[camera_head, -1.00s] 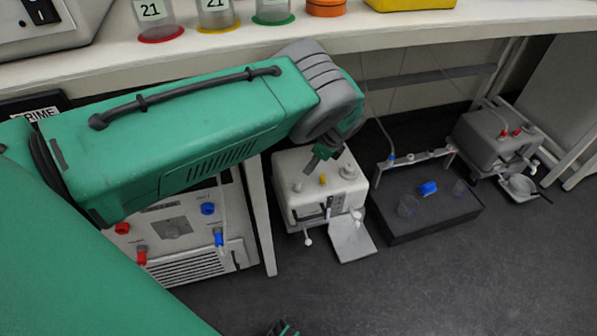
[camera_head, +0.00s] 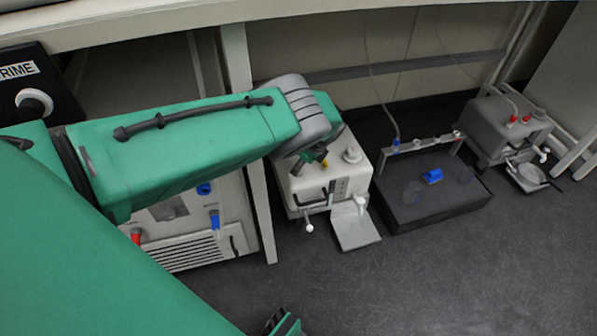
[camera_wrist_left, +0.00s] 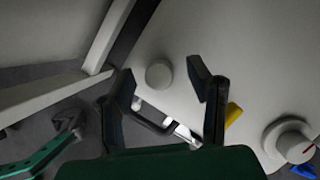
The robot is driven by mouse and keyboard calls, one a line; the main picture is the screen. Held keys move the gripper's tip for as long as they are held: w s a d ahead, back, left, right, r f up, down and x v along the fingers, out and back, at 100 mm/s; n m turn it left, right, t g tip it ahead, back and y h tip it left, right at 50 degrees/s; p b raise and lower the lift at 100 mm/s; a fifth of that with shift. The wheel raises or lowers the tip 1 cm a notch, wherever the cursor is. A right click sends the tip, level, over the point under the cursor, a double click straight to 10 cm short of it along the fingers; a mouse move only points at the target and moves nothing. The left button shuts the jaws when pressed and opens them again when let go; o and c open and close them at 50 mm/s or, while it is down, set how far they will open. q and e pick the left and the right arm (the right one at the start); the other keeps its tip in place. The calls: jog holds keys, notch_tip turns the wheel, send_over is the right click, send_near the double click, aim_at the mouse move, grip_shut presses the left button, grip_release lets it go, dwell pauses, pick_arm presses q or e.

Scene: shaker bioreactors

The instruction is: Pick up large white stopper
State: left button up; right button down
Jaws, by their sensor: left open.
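A white box-shaped unit (camera_head: 356,184) stands on the floor. A dark, green-linked part of mine at the bottom may be my right gripper (camera_head: 284,324).
A yellow piece (camera_wrist_left: 233,112) stands on the box top beside the right finger. A white table leg (camera_head: 250,140) rises close left of the box. A dark platform (camera_head: 430,205) with a blue piece (camera_head: 432,176) is to its right. The floor in front is clear.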

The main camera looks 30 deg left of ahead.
pick_arm(q)
jog(key=shift+f, duration=0.55)
jog(key=shift+r, duration=0.1)
jog(key=shift+a, duration=0.35)
jog(key=c, duration=1)
jog(key=shift+c, duration=0.2)
jog(key=shift+d, duration=0.15)
grip_shut()
